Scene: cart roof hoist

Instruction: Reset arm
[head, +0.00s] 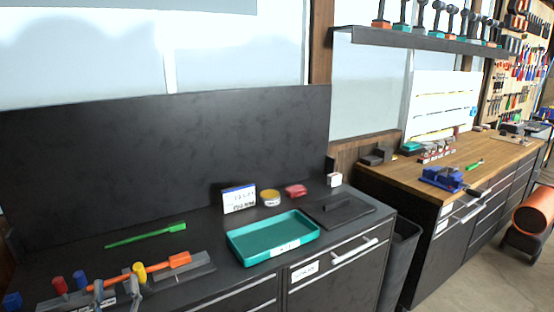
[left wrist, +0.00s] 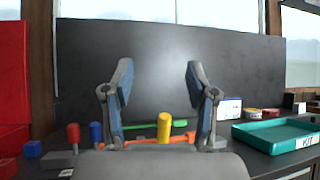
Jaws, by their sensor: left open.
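My left gripper (head: 117,288) shows at the lower left of the head view, over the near edge of the dark workbench. In the left wrist view its two fingers (left wrist: 158,80) stand wide apart with nothing gripped between them. An orange bar (head: 158,265) with a thicker right end lies beyond the fingers, by a grey holder (head: 198,271). A yellow peg (left wrist: 164,127) appears between the fingers in the left wrist view, lower than their tips. I cannot tell whether the fingers touch the bar or peg. My right gripper is in neither view.
Red (head: 60,285) and blue (head: 79,279) pegs and a blue block (head: 12,300) stand left of the gripper. A green tool (head: 146,235) lies behind. A teal tray (head: 235,246) sits right. A dark panel (head: 170,140) rises behind the bench.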

